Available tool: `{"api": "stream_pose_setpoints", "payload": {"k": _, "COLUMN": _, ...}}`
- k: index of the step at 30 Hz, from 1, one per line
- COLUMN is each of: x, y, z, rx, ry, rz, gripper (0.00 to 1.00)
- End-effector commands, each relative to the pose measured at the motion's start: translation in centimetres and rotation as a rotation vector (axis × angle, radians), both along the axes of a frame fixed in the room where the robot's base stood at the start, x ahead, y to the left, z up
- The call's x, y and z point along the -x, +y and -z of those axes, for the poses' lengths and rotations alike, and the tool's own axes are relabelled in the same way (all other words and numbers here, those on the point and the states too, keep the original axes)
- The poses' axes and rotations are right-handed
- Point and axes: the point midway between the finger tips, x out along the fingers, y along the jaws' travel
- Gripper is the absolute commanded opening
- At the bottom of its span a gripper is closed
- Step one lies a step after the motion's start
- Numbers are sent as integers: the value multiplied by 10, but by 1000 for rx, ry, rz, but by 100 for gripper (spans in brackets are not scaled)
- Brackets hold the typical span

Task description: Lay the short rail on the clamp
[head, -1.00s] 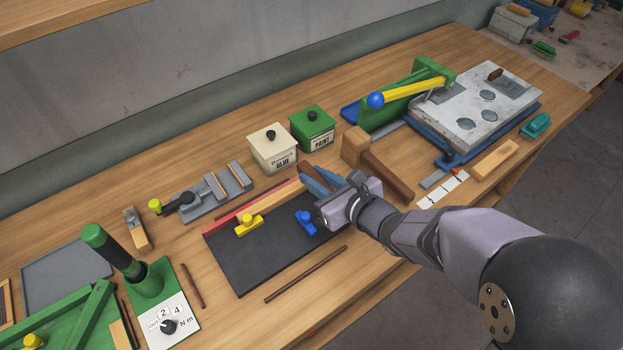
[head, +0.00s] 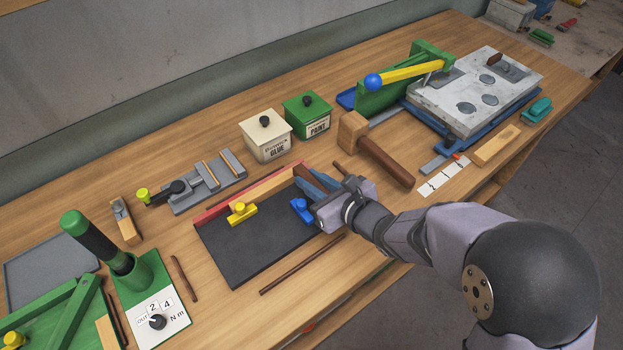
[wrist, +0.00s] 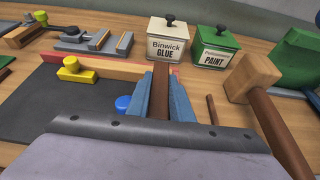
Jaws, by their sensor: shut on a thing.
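My gripper (head: 314,180) has blue fingers shut on a dark brown bar, which I take for the short rail (wrist: 161,88). The gripper is over the right end of a dark board (head: 235,255) with a red back edge, a pale wood strip (head: 268,185), a yellow knobbed block (head: 241,212) and a blue one (head: 301,209). I cannot tell whether the bar touches the board. Which fixture is the clamp is not certain; this board may be it.
A mallet (head: 385,162) and a thin brown rod (head: 340,170) lie right of the gripper. Glue (head: 266,140) and paint (head: 307,117) boxes stand behind. A grey fixture (head: 205,188) is at the back left. A long thin rod (head: 300,265) lies in front of the board.

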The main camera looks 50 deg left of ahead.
Motion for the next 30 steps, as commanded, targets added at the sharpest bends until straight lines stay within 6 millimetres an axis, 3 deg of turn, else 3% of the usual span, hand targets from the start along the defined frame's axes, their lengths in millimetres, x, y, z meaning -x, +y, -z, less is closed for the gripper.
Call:
{"api": "stream_pose_setpoints", "payload": {"k": 9, "x": 0, "y": 0, "z": 21, "rx": -1, "ry": -1, "rz": 0, "gripper": 0}}
{"api": "stream_pose_setpoints", "payload": {"k": 30, "x": 0, "y": 0, "z": 23, "rx": -1, "ry": 0, "rz": 0, "gripper": 0}}
